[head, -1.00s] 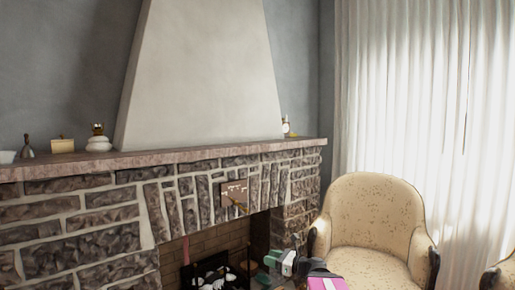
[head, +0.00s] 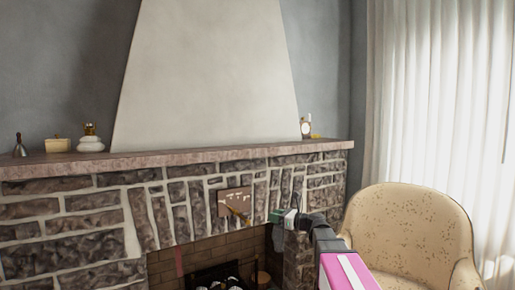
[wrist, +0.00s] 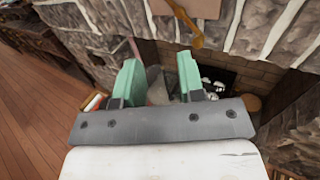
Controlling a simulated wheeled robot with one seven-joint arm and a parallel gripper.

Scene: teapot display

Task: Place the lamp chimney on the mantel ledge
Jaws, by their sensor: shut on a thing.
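The mantel ledge (head: 205,155) is a long pinkish stone shelf across the top of the stone fireplace in the head view. My gripper (head: 284,214) is in front of the fireplace, below the ledge and towards its right end. In the wrist view its two green fingers (wrist: 158,82) stand apart with a greyish, see-through shape between them, which I take to be the lamp chimney (wrist: 157,92). The chimney's outline is faint, and its tilt is hard to tell. It is clear of the ledge.
The ledge's middle is bare. A cream armchair (head: 410,225) stands at right, near my arm.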

